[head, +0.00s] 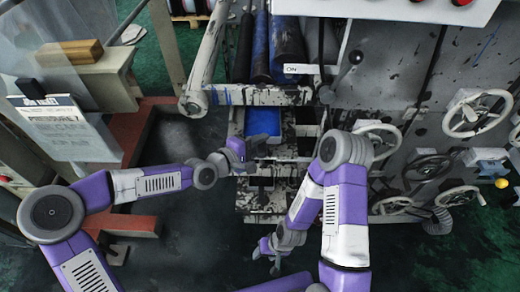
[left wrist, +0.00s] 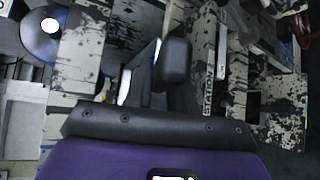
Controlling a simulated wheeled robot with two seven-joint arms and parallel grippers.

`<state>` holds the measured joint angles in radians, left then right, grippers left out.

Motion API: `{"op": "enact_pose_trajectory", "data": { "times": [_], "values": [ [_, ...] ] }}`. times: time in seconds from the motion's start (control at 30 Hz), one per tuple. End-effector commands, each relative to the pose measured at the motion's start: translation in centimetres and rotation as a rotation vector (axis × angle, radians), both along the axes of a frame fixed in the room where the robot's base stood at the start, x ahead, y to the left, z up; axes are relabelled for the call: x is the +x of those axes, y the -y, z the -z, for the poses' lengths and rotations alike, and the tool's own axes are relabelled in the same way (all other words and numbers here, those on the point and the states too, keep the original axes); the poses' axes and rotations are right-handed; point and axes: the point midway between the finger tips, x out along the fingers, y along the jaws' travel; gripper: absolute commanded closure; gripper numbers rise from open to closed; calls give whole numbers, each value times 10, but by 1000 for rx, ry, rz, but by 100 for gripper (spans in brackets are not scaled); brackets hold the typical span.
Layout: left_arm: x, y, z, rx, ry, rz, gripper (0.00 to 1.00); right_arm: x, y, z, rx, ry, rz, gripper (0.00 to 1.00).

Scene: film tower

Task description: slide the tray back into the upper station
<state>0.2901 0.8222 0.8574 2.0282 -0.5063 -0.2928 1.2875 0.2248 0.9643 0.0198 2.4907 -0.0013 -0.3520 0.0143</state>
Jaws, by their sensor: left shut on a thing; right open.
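The tray (head: 263,122), blue inside, sits in the paint-spattered station frame below the rollers, partly pulled out toward me. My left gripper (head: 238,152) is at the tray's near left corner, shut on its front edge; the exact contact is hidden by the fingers. In the left wrist view a dark finger of the left gripper (left wrist: 172,62) stands in front of the spattered frame, and the lettering "STATION" (left wrist: 208,97) shows beside it. My right gripper (head: 268,254) hangs low, open and empty, apart from the frame.
A lower unit (head: 262,200) with dark openings sits below the tray. Several handwheels (head: 376,140) stick out from the spattered panel at right. Rollers (head: 287,48) lie above, and a sign (head: 62,128) stands at left. The dark floor around the right gripper is clear.

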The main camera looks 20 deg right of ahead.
Motion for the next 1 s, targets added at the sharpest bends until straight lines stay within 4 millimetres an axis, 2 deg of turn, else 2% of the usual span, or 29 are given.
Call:
{"op": "enact_pose_trajectory", "data": {
  "times": [0.5, 0.73, 1.0],
  "values": [
    [48, 15, 2, -3, 4, 0, 100, 0, 0, -2, 0, 0, 0, 47],
    [58, 17, 3, -2, 3, 0, 100, 0, 0, -2, 0, 0, 0, 47],
    [60, 18, 3, -2, 3, 0, 100, 0, 0, -2, 0, 0, 0, 47]
  ]
}}
